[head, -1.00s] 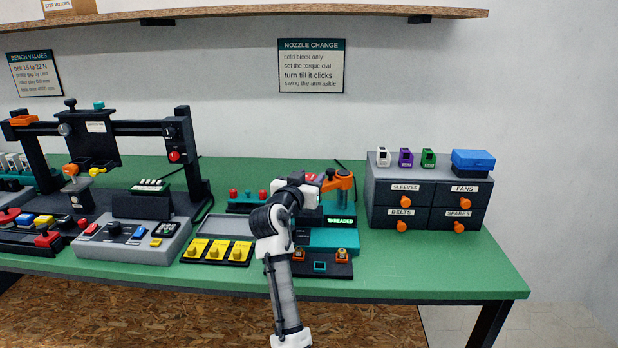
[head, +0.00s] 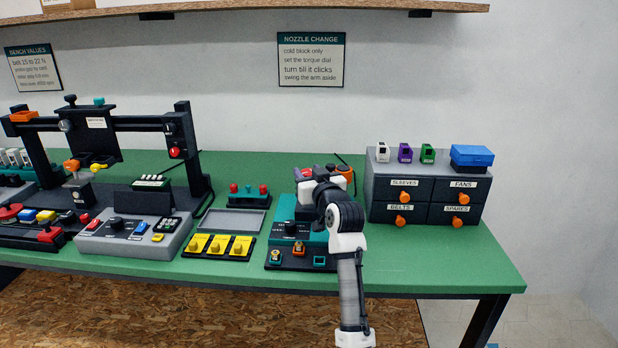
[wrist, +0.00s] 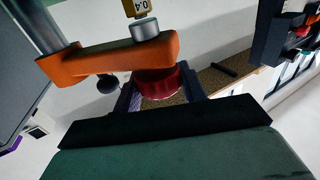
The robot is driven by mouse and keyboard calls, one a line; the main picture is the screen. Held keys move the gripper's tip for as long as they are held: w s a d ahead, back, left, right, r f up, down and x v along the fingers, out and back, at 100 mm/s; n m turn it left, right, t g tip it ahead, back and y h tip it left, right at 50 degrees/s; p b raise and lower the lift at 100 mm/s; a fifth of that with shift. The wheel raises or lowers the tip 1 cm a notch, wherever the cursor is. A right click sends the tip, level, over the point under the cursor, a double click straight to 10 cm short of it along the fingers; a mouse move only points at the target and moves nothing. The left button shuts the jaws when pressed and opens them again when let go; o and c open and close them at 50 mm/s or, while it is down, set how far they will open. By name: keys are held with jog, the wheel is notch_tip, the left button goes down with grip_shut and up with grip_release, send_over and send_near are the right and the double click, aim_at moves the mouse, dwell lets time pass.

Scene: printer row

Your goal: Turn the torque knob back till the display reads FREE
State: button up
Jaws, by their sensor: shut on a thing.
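The unit's display is hidden behind my arm. In the wrist view, my gripper (wrist: 160,88) has its dark fingers on either side of a red ridged knob (wrist: 160,80) and is shut on it. This knob sits under an orange swing arm (wrist: 110,60), which also carries a grey cylinder and a yellow piece marked 0.4. My fingertips are hidden in the head view.
A grey drawer cabinet (head: 428,190) stands close to the right of my arm. A tray with several yellow pieces (head: 218,246) and a grey control box (head: 136,237) are to the left. The green bench top (head: 440,263) is clear at the front right.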

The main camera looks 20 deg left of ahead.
jog(key=shift+n+g+y, duration=0.3)
dwell(0.4)
jog(key=o, duration=1)
jog(key=shift+c, duration=0.2)
jog(key=shift+d, duration=0.1)
jog(key=b+v, duration=0.3)
jog(key=v, duration=1)
jog(key=shift+s+d, duration=0.25)
jog(key=shift+s, duration=0.05)
